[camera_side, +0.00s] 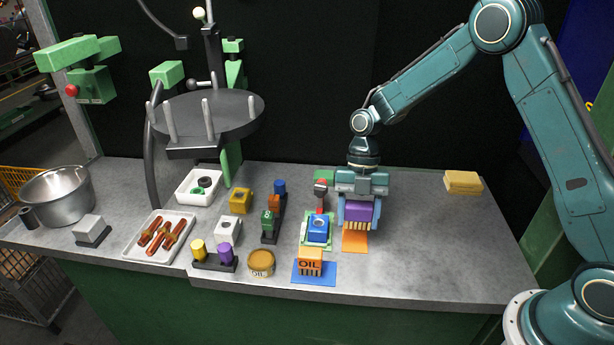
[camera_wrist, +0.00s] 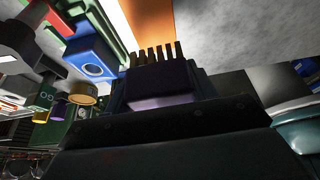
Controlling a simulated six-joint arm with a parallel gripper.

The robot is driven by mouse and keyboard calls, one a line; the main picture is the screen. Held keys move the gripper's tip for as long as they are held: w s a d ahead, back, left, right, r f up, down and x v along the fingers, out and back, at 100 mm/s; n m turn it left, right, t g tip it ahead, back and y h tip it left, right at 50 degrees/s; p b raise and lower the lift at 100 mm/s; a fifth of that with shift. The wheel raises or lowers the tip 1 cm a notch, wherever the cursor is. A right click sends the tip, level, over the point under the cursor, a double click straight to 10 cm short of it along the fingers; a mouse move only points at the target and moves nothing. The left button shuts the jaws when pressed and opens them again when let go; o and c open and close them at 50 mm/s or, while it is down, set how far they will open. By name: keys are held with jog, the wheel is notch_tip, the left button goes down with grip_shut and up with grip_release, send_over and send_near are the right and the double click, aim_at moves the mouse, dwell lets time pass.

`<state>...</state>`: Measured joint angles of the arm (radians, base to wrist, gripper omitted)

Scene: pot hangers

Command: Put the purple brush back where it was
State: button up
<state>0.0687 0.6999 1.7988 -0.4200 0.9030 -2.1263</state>
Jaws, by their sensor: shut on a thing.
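The purple brush (camera_side: 359,211) is held upright between the jaws of my gripper (camera_side: 359,208), with its tan bristles pointing down. The bristles are over the orange mat (camera_side: 354,244); I cannot tell whether they touch it. In the wrist view the brush (camera_wrist: 160,101) shows dark, its row of bristles pointing toward the orange mat (camera_wrist: 150,22). The fingers cover the sides of the brush.
Left of the orange mat, a blue block (camera_side: 318,229) sits on a green-edged mat. Yellow sponges (camera_side: 463,182) lie right; the counter between is clear.

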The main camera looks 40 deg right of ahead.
aim_at(357, 227)
jog(key=shift+f, duration=0.2)
jog(key=shift+f, duration=2.05)
jog(key=shift+f, duration=0.1)
jog(key=o, duration=1)
jog(key=shift+c, duration=0.2)
jog(key=v, duration=1.2)
